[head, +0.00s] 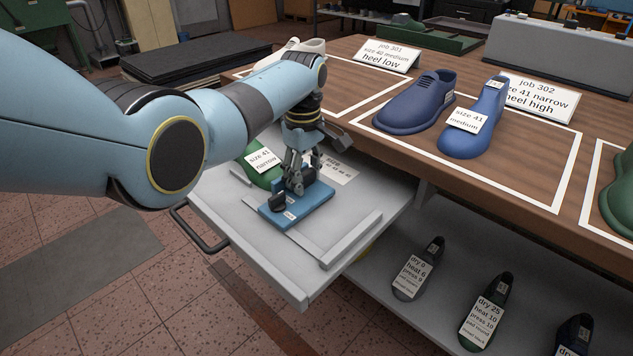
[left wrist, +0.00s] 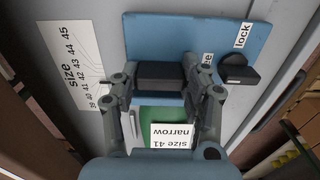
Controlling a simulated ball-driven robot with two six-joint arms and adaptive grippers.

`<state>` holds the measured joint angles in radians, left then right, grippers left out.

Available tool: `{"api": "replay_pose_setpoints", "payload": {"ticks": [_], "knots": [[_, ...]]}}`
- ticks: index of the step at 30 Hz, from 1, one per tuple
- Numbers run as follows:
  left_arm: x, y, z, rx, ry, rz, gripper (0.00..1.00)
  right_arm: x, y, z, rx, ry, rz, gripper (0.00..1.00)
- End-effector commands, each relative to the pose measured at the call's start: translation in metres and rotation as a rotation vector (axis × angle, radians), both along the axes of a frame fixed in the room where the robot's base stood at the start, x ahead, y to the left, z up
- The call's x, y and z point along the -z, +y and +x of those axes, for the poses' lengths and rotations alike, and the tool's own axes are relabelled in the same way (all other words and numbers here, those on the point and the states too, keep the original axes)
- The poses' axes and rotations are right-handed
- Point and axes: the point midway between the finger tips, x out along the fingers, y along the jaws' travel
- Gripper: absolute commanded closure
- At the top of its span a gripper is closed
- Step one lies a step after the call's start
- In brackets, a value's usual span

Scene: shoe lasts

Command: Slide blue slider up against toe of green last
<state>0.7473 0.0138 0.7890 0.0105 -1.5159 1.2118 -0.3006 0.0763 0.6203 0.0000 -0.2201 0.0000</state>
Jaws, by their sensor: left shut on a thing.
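The blue slider (head: 314,204) lies on the grey drawer tray, with a black block and a dark knob on it. In the left wrist view the blue slider (left wrist: 150,30) carries a black grip block (left wrist: 160,75) and a knob (left wrist: 238,70) beside the word "lock". My left gripper (head: 297,185) is shut on the black grip block. The green last (head: 255,157) sits in the tray behind the slider, partly hidden by my arm. Its "size 41 narrow" label (left wrist: 172,137) shows between my fingers in the left wrist view. I cannot tell whether slider and last touch.
The pulled-out drawer (head: 235,220) has a raised rail (head: 352,240) on its right and a size scale card (head: 338,170). The wooden bench (head: 455,175) bears a blue shoe (head: 415,105) and a blue last (head: 475,125). More lasts (head: 418,270) stand on the shelf below.

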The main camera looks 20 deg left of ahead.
Motion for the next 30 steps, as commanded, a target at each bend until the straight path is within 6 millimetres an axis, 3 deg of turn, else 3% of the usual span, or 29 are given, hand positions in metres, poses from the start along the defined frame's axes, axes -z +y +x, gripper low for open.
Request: {"api": "replay_pose_setpoints", "payload": {"ticks": [6,7,12,23,30], "knots": [[0.0,0.001,0.0,-0.001,0.0,0.001,1.0,0.0,0.0,0.0,0.0,0.0,0.0,0.6],[0.0,0.001,0.0,-0.001,0.0,0.001,0.51,0.0,0.0,0.0,0.0,0.0,0.0,0.6],[0.0,0.0,0.0,-0.001,0.0,0.001,0.31,0.0,-0.001,0.0,-0.001,0.0,-0.001,0.6],[-0.008,0.0,0.001,-0.001,-0.003,0.0,0.31,-0.001,-0.006,0.001,-0.003,-0.001,-0.007,0.6],[-0.056,0.0,0.002,-0.001,-0.007,0.001,0.31,-0.001,-0.004,0.001,-0.002,-0.001,-0.005,0.6]]}}
